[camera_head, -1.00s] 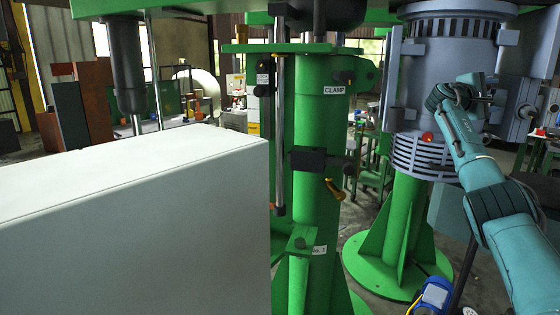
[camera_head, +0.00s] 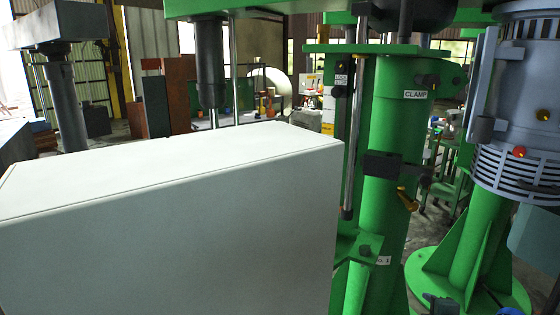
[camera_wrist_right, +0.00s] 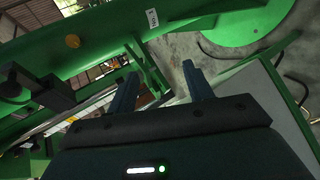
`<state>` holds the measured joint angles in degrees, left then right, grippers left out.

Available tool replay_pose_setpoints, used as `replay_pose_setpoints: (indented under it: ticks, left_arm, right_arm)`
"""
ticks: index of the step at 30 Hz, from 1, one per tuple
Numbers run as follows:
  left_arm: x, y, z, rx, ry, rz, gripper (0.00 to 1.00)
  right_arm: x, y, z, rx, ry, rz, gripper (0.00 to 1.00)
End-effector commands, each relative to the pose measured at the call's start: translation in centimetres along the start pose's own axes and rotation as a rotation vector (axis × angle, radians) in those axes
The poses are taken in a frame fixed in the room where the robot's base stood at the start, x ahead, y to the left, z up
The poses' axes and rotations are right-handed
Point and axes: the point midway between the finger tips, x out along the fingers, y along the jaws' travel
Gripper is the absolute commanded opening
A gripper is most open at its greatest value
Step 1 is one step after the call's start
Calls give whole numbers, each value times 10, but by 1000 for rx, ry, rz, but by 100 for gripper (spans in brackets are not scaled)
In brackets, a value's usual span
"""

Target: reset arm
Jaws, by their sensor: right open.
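My right gripper (camera_wrist_right: 160,76) shows in the right wrist view with its two dark fingers apart and nothing between them. Past the fingers are a green column (camera_wrist_right: 100,50) with a small white label and a yellow knob (camera_wrist_right: 72,41). My left arm and gripper are not in view.
A large white box (camera_head: 170,215) fills the lower left of the head view. Beside it stands a green column (camera_head: 395,130) labelled CLAMP, with a yellow handle (camera_head: 407,200). A grey-blue motor housing (camera_head: 515,120) on a green stand (camera_head: 470,250) is at the right.

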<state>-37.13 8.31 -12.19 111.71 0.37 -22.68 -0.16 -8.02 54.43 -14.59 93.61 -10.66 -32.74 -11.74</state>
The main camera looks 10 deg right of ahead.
Motion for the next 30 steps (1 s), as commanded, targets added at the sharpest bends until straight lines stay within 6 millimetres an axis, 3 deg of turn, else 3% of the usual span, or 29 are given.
replay_pose_setpoints:
  ticks: [1,3,6,12,15,23,30]
  left_arm:
    - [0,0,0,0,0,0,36]
    - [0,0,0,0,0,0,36]
    - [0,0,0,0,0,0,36]
    - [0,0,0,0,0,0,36]
    - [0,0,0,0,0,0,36]
    - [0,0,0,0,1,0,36]
    - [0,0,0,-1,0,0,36]
  right_arm:
    - [-16,-33,-10,31,49,-62,51]
    - [-36,-67,-23,83,105,-133,51]
    - [-64,-105,-37,150,165,-221,51]
    - [-120,-161,-60,279,249,-378,51]
    - [-150,-184,-69,345,281,-455,51]
    - [-165,-214,-116,597,277,-471,51]
    - [-188,-237,-182,900,272,-501,51]
